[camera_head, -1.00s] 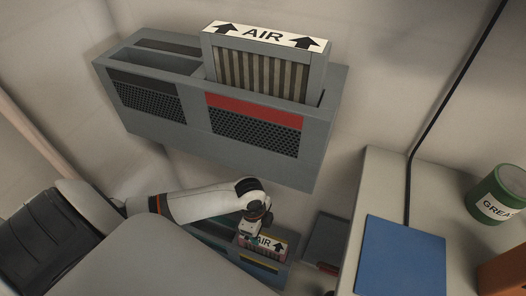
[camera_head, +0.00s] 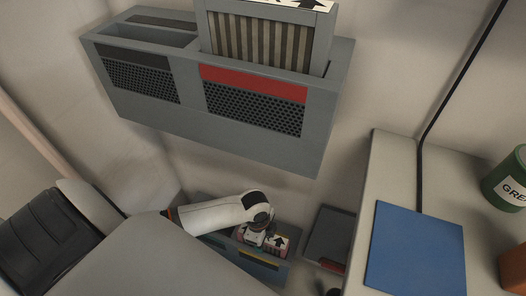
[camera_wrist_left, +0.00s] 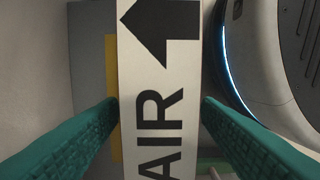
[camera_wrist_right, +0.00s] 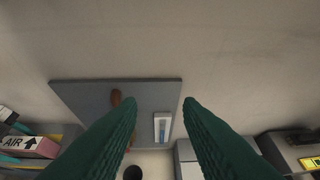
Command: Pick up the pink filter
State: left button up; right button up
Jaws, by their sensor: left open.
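The pink filter (camera_head: 276,246) stands in a low grey rack (camera_head: 262,270). Its white top has black arrows, and a pink side shows in the right wrist view (camera_wrist_right: 38,150). My left gripper (camera_head: 252,240) is over it, hiding part of its top in the head view. In the left wrist view, the open green fingers (camera_wrist_left: 160,110) lie either side of the filter's white AIR label (camera_wrist_left: 158,70); finger contact cannot be told. My right gripper (camera_wrist_right: 160,102) is open with nothing held between its fingers, facing a grey panel.
A large wall unit (camera_head: 205,125) with a grey-framed filter (camera_head: 262,40) is above my left arm. A bench (camera_head: 385,160) at right holds a blue panel (camera_head: 415,250) and a green can (camera_head: 508,180). A grey panel (camera_wrist_right: 85,95) is ahead of my right gripper.

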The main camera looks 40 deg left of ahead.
pick_arm(q)
jog(key=shift+d+f, duration=0.1)
jog(key=shift+f, duration=0.55)
pick_arm(e)
jog(key=shift+w+a+r+t+y, duration=0.15)
jog(key=shift+w+a+r+t, duration=0.05)
jog(key=shift+w+r+t, duration=0.3)
jog(key=shift+w+a+r+t+y, duration=0.2)
jog(key=shift+w+r+t, duration=0.15)
jog(key=shift+r, duration=0.2)
pick_arm(q)
jog(key=shift+c, duration=0.4)
grip_shut()
jog(key=shift+r, duration=0.1)
